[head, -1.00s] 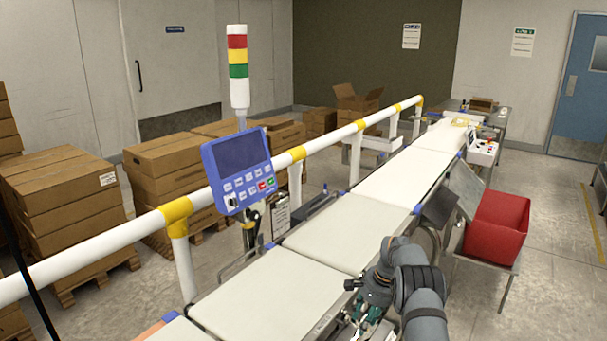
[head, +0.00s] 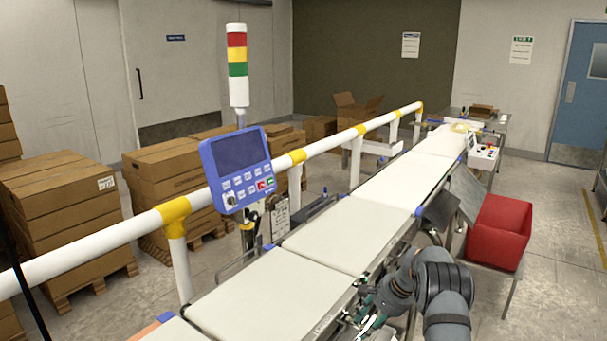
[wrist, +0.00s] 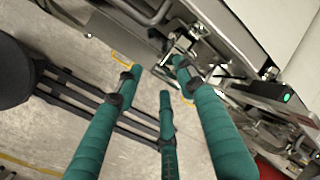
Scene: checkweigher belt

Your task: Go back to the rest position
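My gripper (head: 368,318) shows at the bottom of the head view, low beside the near right edge of the conveyor belt (head: 262,290), partly hidden by the belt frame and my arm. In the wrist view my gripper (wrist: 158,82) has three teal-wrapped fingers spread apart. Nothing is between them, and the concrete floor shows through the gaps. The fingers point toward the metal underside and side frame of the conveyor (wrist: 215,50); contact with it is not visible.
A red bin (head: 497,232) stands on a stand right of the belt. A blue control panel (head: 238,168) and a white and yellow rail (head: 120,235) run along the belt's far side. Stacked cartons (head: 62,215) stand at the left. Floor at the right is clear.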

